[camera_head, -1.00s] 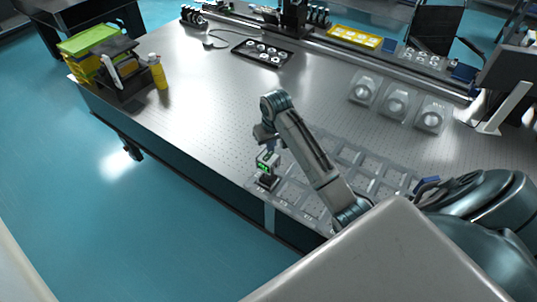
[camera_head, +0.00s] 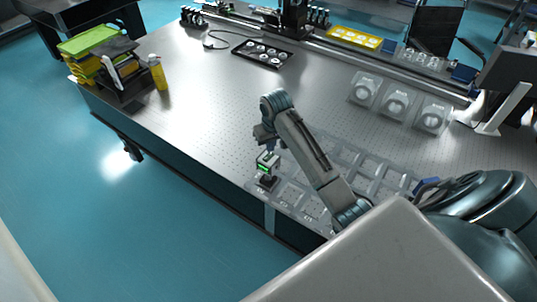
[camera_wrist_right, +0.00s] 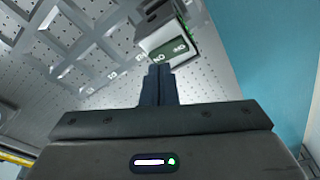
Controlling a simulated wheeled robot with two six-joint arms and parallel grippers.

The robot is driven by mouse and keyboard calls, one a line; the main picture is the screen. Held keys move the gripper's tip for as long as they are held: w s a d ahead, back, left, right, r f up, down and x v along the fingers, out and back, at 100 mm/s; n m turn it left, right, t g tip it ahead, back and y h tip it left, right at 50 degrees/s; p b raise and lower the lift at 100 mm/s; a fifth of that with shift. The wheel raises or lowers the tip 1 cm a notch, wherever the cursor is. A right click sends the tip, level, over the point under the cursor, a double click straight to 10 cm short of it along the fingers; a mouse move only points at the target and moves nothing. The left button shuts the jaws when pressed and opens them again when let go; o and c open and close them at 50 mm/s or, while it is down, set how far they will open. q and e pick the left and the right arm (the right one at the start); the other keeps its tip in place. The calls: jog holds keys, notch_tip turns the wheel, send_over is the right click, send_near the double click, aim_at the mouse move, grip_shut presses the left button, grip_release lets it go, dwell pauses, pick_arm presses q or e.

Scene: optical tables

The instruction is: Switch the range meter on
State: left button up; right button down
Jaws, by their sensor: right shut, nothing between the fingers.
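The range meter (camera_head: 268,160) is a small pale box with a green face, on a dark stand near the table's front edge. In the right wrist view, its box (camera_wrist_right: 160,36) shows a dark green panel with white markings. My right gripper (camera_wrist_right: 159,70) is shut and empty, its fingertips right by the lower edge of that panel. I cannot tell whether they touch it. In the head view my right gripper (camera_head: 268,147) is small and partly hidden by its own arm, just above the meter. My left gripper is not in view.
A clear compartment tray (camera_head: 292,193) lies beside the meter, partly under my right arm. Clear cases (camera_head: 395,103) stand farther back right, near a monitor (camera_head: 509,70). A yellow bottle (camera_head: 158,73) and stacked bins (camera_head: 92,42) are at the far left. The table's middle is clear.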

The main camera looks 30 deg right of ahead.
aim_at(271, 154)
jog(key=shift+r, duration=0.55)
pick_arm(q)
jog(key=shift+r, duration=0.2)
pick_arm(e)
jog(key=shift+r, duration=2.25)
